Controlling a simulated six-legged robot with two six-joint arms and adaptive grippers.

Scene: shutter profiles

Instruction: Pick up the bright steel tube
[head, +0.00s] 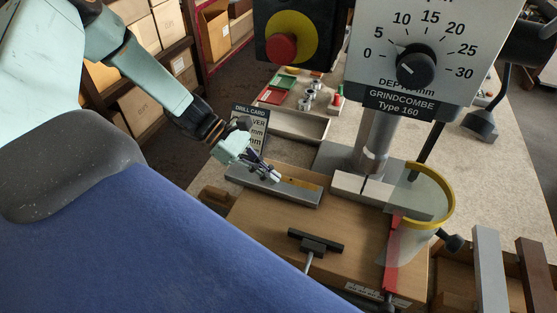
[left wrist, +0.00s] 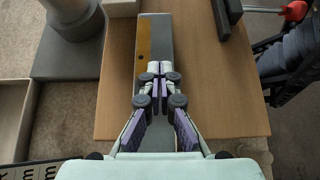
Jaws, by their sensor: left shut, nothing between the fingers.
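My left gripper (head: 275,177) comes in from the left and is shut and empty. In the left wrist view its fingertips (left wrist: 160,68) meet over a grey bar (left wrist: 156,30) with an orange-brown strip along it. The grey bar (head: 300,196) lies along the back left of a wooden board in the head view. I cannot tell whether the fingertips touch it. A pale grey square bar (head: 488,262), which may be the bright steel tube, stands out at the lower right, beside a brown bar (head: 537,275). My right gripper is not in view.
A drill press (head: 412,62) with a yellow-rimmed clear guard (head: 450,195) stands over the wooden board (head: 262,232). A black T-handle (head: 315,241) and a red bar (head: 393,255) are on the board. A parts tray (head: 300,125) and a drill card (head: 252,122) stand behind.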

